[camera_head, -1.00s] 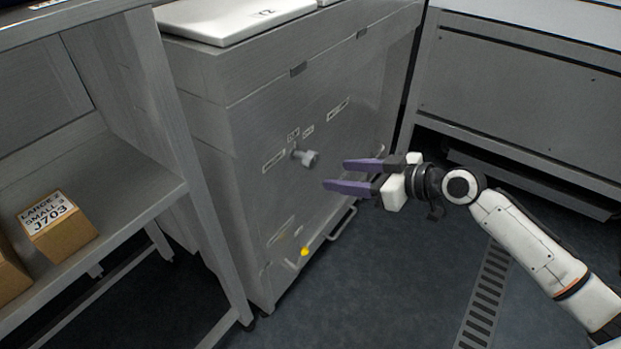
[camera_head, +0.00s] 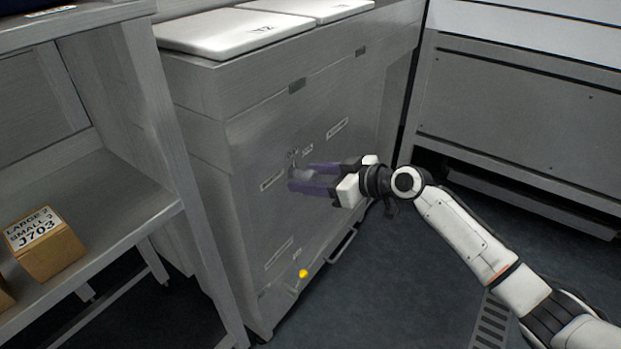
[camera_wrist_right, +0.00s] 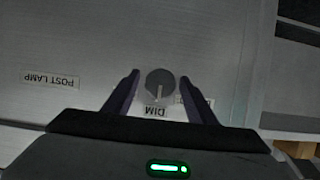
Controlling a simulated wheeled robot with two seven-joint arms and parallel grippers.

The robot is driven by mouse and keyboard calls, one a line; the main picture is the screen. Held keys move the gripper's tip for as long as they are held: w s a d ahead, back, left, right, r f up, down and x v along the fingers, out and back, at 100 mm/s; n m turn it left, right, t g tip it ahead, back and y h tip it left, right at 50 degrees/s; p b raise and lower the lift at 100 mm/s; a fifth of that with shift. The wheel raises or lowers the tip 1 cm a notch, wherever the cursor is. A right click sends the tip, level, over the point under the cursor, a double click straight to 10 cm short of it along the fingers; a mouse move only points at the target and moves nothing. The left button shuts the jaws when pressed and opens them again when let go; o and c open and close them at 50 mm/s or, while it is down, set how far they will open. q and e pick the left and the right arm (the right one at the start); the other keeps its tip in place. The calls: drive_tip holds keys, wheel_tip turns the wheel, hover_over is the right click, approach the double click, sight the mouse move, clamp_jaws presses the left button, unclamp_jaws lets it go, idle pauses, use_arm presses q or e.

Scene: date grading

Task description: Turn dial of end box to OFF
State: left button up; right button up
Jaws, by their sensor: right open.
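The end box (camera_head: 240,140) is a grey metal cabinet with white lids on top. Its round grey dial (camera_wrist_right: 160,84) shows in the right wrist view between the two fingers, with a pale pointer line directed at the upside-down "DIM" label (camera_wrist_right: 155,111). My right gripper (camera_head: 298,177) is open at the box's front, its dark purple fingers on either side of the dial; I cannot tell whether they touch it. In the head view the fingers mostly hide the dial. A label (camera_wrist_right: 197,103) is partly covered by a finger. My left gripper is not in view.
A "POST LAMP" label (camera_wrist_right: 50,80) is on the same face. A yellow knob (camera_head: 303,273) and a handle (camera_head: 343,245) are low on the box. A shelf (camera_head: 100,195) with a J703 carton (camera_head: 45,245) stands left. Floor is clear at right.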

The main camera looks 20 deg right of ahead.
drive_tip(key=c, duration=1)
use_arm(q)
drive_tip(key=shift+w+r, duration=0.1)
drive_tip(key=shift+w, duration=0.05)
use_arm(e)
drive_tip(key=shift+c, duration=0.2)
